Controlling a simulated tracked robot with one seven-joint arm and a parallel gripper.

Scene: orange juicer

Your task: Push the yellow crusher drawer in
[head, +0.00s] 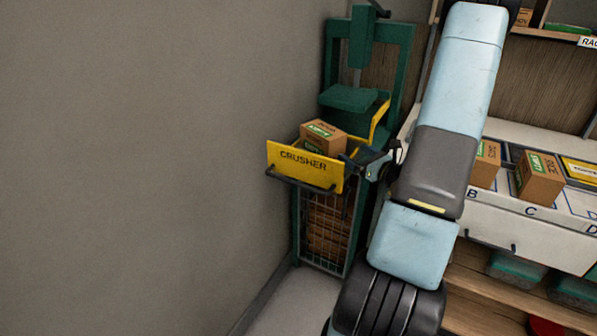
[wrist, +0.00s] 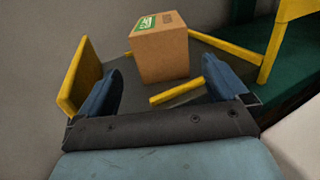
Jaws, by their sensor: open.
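The crusher drawer is pulled out of the green crusher. Its yellow front panel (head: 304,166) reads "CRUSHER" and has a dark handle below. In the wrist view the panel (wrist: 79,80) is at the left. A brown cardboard box (head: 322,136) with a green label sits in the drawer, and it also shows in the wrist view (wrist: 160,50). My gripper (head: 366,164) is open and empty at the drawer's right side. In the wrist view its blue fingers (wrist: 162,72) straddle a short yellow rim piece. The left finger is close to the panel; I cannot tell whether they touch.
The green press plate (head: 348,98) hangs behind the drawer. A mesh cage (head: 326,232) with boxes is below. A grey wall (head: 150,150) fills the left. A white bench (head: 540,226) with boxes stands at the right, beyond my arm.

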